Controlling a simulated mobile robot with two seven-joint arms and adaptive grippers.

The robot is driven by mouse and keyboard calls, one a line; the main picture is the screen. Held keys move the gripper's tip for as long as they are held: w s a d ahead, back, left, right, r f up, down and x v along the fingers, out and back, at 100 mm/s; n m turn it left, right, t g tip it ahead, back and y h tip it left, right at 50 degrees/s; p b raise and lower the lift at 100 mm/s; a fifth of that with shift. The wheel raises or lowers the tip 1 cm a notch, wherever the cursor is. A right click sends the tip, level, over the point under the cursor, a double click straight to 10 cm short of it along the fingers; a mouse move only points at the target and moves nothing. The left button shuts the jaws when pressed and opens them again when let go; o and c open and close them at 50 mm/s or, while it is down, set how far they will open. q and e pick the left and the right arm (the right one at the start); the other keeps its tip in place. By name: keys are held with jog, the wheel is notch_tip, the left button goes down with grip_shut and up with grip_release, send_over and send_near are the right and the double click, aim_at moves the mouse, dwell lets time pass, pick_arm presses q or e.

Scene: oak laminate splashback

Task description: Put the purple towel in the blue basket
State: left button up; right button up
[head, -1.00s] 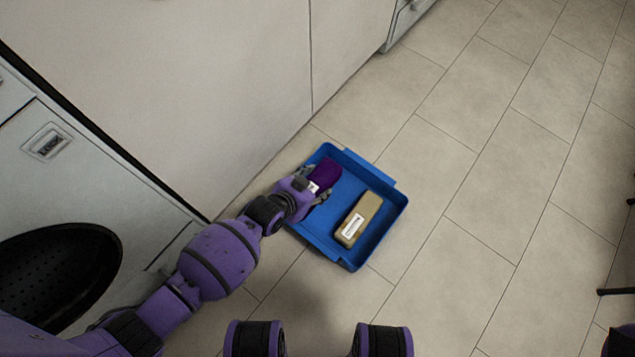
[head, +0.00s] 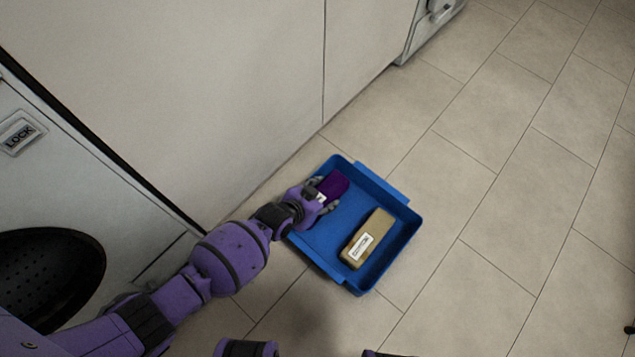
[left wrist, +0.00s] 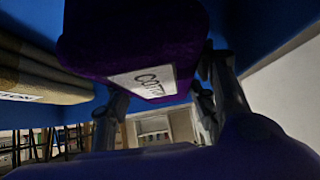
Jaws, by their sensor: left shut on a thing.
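The purple towel (head: 333,186) is a small folded block with a white label. In the left wrist view the towel (left wrist: 130,35) fills the upper middle, with part of its label lettering readable. My left gripper (head: 322,198) is shut on it at the left part of the blue basket (head: 318,238). The basket is a shallow tray on the floor, and its blue also shows behind the towel in the left wrist view (left wrist: 250,25). I cannot tell whether the towel touches the basket's bottom. My right gripper does not show.
A tan folded towel (head: 364,239) with a white label lies in the right part of the basket. White cabinet fronts (head: 220,90) run along the left. A black round perforated thing (head: 50,275) is at the lower left. Tiled floor (head: 480,200) to the right is clear.

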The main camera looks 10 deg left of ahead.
pick_arm(q)
jog(key=shift+w+d+f+b, duration=0.15)
jog(key=shift+w+f+b, duration=0.1)
jog(key=shift+f+b, duration=0.25)
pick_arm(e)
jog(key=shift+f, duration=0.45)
pick_arm(q)
jog(key=o, duration=1.1)
jog(key=shift+r, duration=0.1)
jog(key=shift+c, duration=0.2)
jog(key=shift+r, duration=0.1)
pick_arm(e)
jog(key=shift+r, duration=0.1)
pick_arm(q)
jog(key=shift+r+p, duration=0.4)
jog(key=shift+p, duration=0.1)
jog(key=p+v, duration=0.6)
jog(key=v, duration=0.5)
jog(key=shift+s+r, duration=0.1)
jog(key=shift+s+a+r, duration=0.25)
jog(key=shift+s+a, duration=0.1)
jog(key=shift+s, duration=0.05)
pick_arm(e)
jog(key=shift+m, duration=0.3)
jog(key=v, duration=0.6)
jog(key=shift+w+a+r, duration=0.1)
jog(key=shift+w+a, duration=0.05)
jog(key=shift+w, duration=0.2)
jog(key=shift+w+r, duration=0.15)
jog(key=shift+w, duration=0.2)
